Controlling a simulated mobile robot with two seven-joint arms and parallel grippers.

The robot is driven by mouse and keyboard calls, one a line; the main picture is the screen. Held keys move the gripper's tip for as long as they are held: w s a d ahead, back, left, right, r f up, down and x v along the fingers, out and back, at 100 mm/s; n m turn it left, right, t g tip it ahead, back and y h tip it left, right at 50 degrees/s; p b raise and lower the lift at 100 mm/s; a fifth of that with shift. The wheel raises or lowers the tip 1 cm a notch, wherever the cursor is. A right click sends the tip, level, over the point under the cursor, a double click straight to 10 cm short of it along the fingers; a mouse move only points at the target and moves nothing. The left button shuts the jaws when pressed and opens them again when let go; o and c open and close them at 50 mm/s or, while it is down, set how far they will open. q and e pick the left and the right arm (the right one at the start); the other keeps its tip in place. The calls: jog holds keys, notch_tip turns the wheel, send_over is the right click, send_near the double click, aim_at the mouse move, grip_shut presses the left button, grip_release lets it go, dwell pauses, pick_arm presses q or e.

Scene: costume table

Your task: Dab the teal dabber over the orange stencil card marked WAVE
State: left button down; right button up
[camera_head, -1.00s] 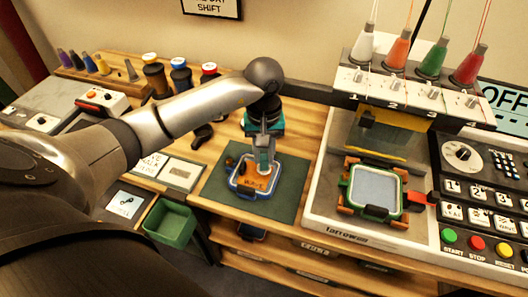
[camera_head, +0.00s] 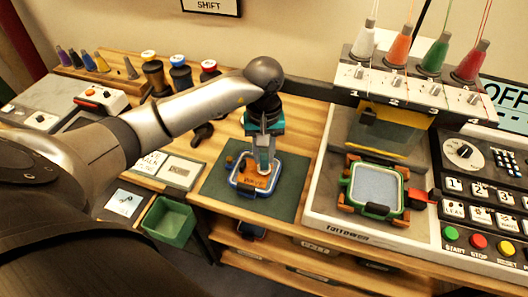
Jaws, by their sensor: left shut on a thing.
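The orange stencil card (camera_head: 252,182) lies inside a blue frame (camera_head: 236,190) on a dark green mat (camera_head: 287,188). Dark lettering shows on its near part, too blurred to read now. My left gripper (camera_head: 264,166) points down over the card and covers part of it. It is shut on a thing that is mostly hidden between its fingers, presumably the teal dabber. Teal also shows higher up at the gripper's wrist. I cannot tell whether the held thing touches the card. My right gripper is not in view.
An embroidery machine with a green-framed hoop (camera_head: 376,187) stands to the right, its button panel (camera_head: 485,205) beyond. A green bin (camera_head: 170,220) is at the front left. Capped jars (camera_head: 181,75) and small cones stand behind my left arm. The mat's right side is clear.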

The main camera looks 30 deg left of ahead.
pick_arm(q)
jog(key=shift+s+f+b, duration=0.1)
jog(key=shift+f+b, duration=0.25)
jog(key=shift+f, duration=0.05)
dwell(1.4)
jog(key=shift+r, duration=0.1)
jog(key=shift+r+p, duration=2.25)
jog(key=shift+r, duration=1.3)
jog(key=shift+f, duration=0.1)
